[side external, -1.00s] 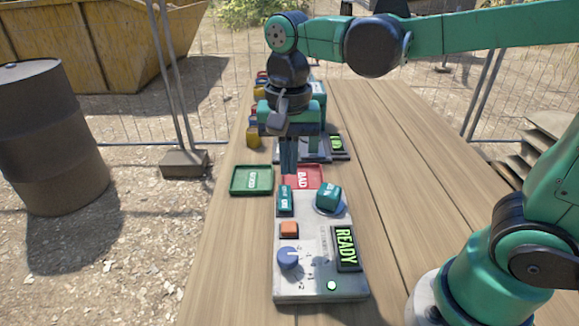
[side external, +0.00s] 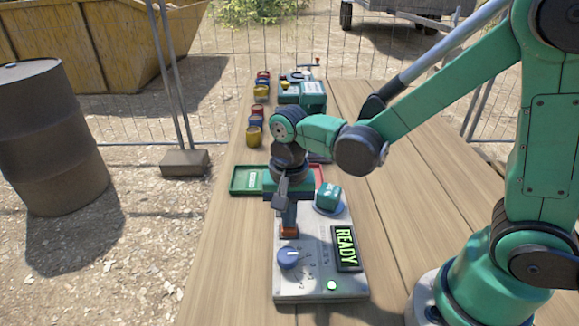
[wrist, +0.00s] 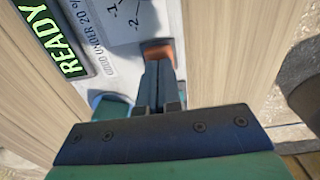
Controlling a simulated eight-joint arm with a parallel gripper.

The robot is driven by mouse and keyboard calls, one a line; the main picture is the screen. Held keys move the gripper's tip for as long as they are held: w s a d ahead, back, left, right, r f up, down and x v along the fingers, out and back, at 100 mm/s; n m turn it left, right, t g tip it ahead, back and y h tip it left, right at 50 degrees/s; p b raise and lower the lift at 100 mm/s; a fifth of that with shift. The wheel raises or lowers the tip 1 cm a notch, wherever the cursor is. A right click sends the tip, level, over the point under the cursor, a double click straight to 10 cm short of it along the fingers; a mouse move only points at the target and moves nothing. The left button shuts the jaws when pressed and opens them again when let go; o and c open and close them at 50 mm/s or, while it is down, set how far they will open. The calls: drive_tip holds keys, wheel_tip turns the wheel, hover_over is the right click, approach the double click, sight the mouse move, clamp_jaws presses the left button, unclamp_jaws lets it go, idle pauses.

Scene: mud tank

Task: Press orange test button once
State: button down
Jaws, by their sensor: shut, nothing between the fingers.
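The orange test button (side external: 289,233) is on the grey control panel (side external: 310,284), above the blue knob (side external: 289,257). My gripper (side external: 288,228) is shut and empty, pointing down with its fingertips at the button. In the wrist view, the closed fingertips (wrist: 158,64) meet the near edge of the orange button (wrist: 158,50) and hide part of it. I cannot tell whether the button is pushed in. The display (side external: 345,249) reads READY, and a green light (side external: 332,286) is lit.
A teal block (side external: 328,196) sits on the panel right of my gripper. The green GOOD tray (side external: 247,180) lies behind, with the red tray mostly hidden by my wrist. Several coloured cylinders stand farther back. The right side of the wooden table (side external: 395,240) is clear.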

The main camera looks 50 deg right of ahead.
drive_tip(key=shift+f, duration=1)
wheel_tip(320, 180, up, 14)
drive_tip(key=shift+r, duration=0.2)
idle(0.8)
drive_tip(key=n+t, duration=0.7)
drive_tip(key=n, duration=0.2)
hover_over(318, 223)
wheel_tip(318, 223, down, 3)
drive_tip(key=shift+f, duration=0.1)
